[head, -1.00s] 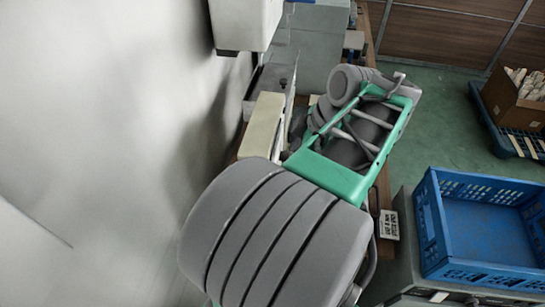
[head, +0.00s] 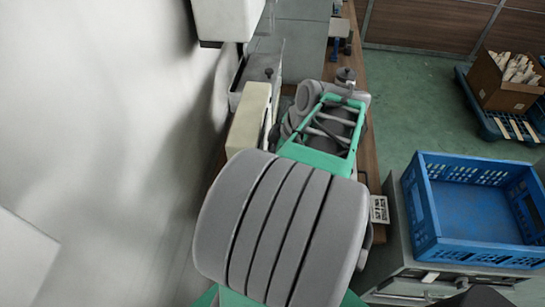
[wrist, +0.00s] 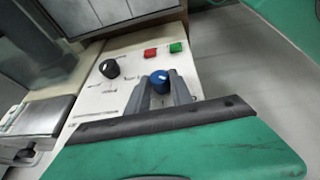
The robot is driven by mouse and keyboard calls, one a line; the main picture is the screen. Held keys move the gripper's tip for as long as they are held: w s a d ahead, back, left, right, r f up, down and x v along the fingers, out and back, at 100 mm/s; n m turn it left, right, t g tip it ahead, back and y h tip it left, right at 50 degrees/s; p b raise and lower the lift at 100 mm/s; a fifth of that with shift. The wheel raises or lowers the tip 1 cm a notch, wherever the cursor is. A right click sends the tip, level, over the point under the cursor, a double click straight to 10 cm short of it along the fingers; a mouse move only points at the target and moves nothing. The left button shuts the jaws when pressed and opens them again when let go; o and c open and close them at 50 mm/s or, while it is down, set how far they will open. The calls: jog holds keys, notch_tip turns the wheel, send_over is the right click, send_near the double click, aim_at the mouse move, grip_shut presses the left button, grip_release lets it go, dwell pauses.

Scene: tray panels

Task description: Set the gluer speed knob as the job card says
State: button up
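In the wrist view, a white control panel (wrist: 92,100) carries a black knob (wrist: 109,68) with a pale pointer mark and a blue knob (wrist: 159,78). The panel's labels are too blurred to read, so I cannot tell which knob is the gluer speed. My gripper (wrist: 160,84) is open, its two grey fingers apart with the blue knob between or just beyond their tips; contact is unclear. In the head view my arm hides the gripper and the knobs.
Red (wrist: 150,54) and green (wrist: 176,47) buttons sit beside the knobs. In the head view, a cream box (head: 249,118) stands left of my arm. A blue crate (head: 430,240) sits on a grey cabinet at right. A carton (head: 505,95) stands on a pallet; green floor between is clear.

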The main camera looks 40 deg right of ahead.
grip_shut()
jog(key=shift+r+g+y+p, duration=0.15)
jog(key=shift+g+y+p, duration=0.15)
jog(key=shift+p, duration=0.25)
jog(key=shift+w+d+r+m+g+y+p, duration=0.1)
jog(key=shift+w+d+m+g+y+p, duration=0.15)
jog(key=shift+g+y+p, duration=0.6)
jog(key=shift+w+d+f+m+g+y+p, duration=0.1)
jog(key=shift+d+f+m+g+y+p, duration=0.1)
jog(key=shift+g+y+p, duration=0.3)
jog(key=shift+d+f+m+g+y+p, duration=0.1)
jog(key=shift+f+m+y+p, duration=0.1)
jog(key=shift+y, duration=0.45)
jog(key=shift+w+m+g+y, duration=0.1)
jog(key=shift+m+g+y, duration=0.15)
jog(key=shift+g+y, duration=0.65)
jog(key=shift+y, duration=0.4)
jog(key=o, duration=0.6)
grip_release()
jog(key=shift+c, duration=0.2)
